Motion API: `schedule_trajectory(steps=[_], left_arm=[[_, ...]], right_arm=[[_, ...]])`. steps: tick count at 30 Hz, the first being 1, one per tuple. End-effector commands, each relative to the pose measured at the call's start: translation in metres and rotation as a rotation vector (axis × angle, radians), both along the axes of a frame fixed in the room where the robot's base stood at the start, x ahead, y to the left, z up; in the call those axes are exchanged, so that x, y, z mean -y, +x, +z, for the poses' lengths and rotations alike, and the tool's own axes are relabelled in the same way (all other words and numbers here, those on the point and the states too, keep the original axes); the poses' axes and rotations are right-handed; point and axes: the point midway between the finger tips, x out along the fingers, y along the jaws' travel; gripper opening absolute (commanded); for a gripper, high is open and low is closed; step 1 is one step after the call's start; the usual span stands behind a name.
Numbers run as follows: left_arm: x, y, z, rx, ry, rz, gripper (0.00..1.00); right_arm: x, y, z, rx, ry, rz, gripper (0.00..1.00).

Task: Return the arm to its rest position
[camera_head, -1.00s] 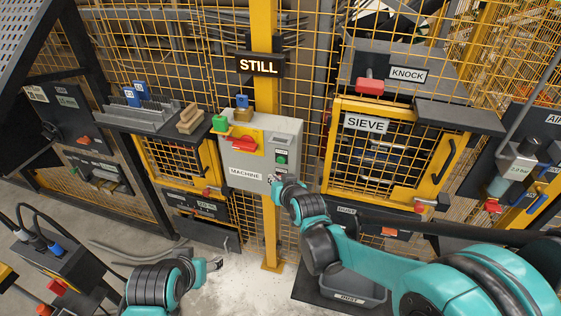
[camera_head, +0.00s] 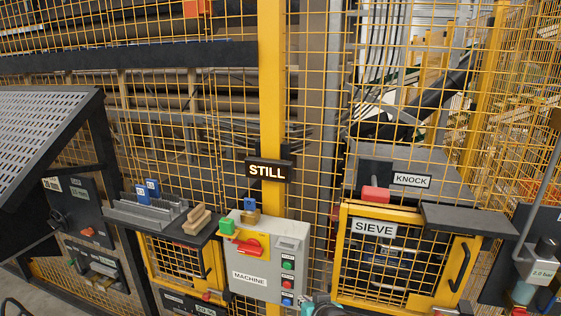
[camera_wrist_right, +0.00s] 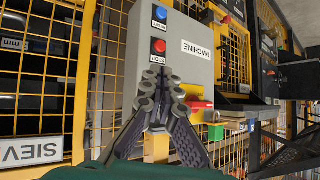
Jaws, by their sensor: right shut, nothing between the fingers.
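My right gripper (camera_wrist_right: 160,88) shows in the right wrist view with its dark fingers drawn together at the tips, empty, in front of the grey machine box (camera_wrist_right: 180,45). I cannot tell whether the tips touch the box. In the head view only a small teal piece of my right arm (camera_head: 308,309) shows at the bottom edge, beside the lower right corner of the machine box (camera_head: 262,262). The rest of that arm is out of the picture. My left gripper is not in view.
Yellow mesh fencing and a yellow post (camera_head: 271,100) stand ahead. The STILL sign (camera_head: 270,171) is on the post. The sieve door (camera_head: 400,265) is on the right, below a red knock block (camera_head: 376,194). A shelf with wooden blocks (camera_head: 196,220) is on the left.

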Motion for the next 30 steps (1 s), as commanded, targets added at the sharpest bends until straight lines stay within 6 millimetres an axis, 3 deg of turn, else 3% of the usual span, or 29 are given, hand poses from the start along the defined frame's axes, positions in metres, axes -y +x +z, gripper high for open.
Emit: schedule_trajectory(steps=[3, 9, 15, 19, 25, 28, 30], left_arm=[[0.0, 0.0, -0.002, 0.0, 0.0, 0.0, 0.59], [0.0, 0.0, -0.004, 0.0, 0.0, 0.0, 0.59], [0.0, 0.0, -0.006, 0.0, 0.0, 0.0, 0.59], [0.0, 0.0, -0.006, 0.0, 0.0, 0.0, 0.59], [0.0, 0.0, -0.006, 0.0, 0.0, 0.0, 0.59], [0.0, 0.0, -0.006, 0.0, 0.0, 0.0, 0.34], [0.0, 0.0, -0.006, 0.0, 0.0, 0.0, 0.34]], right_arm=[[0.037, -0.049, 0.001, -0.073, -0.047, -0.037, 0.0], [0.085, -0.131, -0.011, -0.195, -0.116, -0.09, 0.0], [0.108, -0.183, -0.026, -0.278, -0.151, -0.124, 0.0], [0.113, -0.196, -0.031, -0.298, -0.16, -0.132, 0.0], [0.114, -0.197, -0.031, -0.3, -0.161, -0.132, 0.0], [0.113, -0.197, -0.031, -0.299, -0.16, -0.132, 0.0], [0.113, -0.197, -0.031, -0.299, -0.16, -0.132, 0.0]])
